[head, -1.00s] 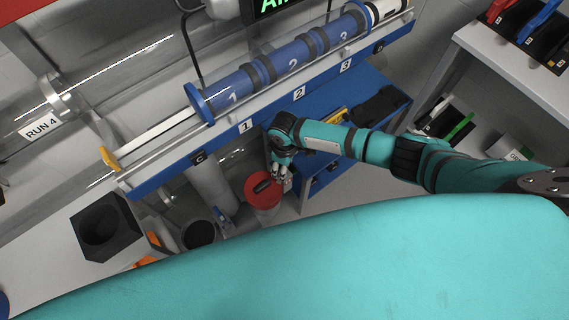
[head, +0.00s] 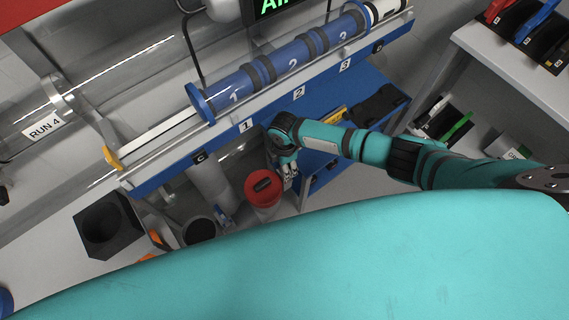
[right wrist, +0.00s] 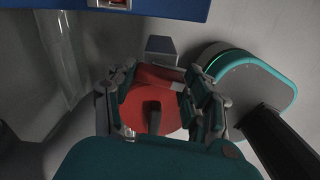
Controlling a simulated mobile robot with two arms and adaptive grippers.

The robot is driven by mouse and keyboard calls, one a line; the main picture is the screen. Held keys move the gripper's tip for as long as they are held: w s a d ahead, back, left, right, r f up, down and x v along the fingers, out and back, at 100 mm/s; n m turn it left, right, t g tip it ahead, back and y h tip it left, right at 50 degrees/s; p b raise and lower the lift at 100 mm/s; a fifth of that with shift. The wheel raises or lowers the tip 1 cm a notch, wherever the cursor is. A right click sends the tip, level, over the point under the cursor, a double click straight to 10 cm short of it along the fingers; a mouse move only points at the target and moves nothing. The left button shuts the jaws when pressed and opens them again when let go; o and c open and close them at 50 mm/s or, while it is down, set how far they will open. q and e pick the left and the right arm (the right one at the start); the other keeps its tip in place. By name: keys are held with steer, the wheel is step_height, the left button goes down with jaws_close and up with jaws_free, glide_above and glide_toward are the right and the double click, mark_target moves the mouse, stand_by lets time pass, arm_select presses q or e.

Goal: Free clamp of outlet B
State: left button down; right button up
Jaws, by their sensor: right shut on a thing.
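My right gripper (head: 288,172) is below the front edge of the blue bench, just behind a red-lidded bin. In the right wrist view the fingers of my right gripper (right wrist: 165,98) stand either side of a red block-like piece (right wrist: 155,74) and are shut on it. A pale tag shows at its right end. I cannot tell for sure that this is the clamp of outlet B, and no B label is readable. The red lid (head: 264,187) with a black handle also shows below the piece in the right wrist view (right wrist: 142,112). My left gripper is not in view.
A pale outlet pipe (head: 208,183) hangs under the bench near label C (head: 199,158). A black open box (head: 107,225) stands at the left. The blue tube (head: 270,70) lies above the bench edge. A grey shelf (head: 500,60) stands at the right.

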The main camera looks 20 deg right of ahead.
steer(key=shift+a+n, duration=0.1)
steer(key=shift+n, duration=1)
steer(key=o, duration=1.2)
step_height(320, 180, up, 12)
steer(key=shift+r, duration=0.1)
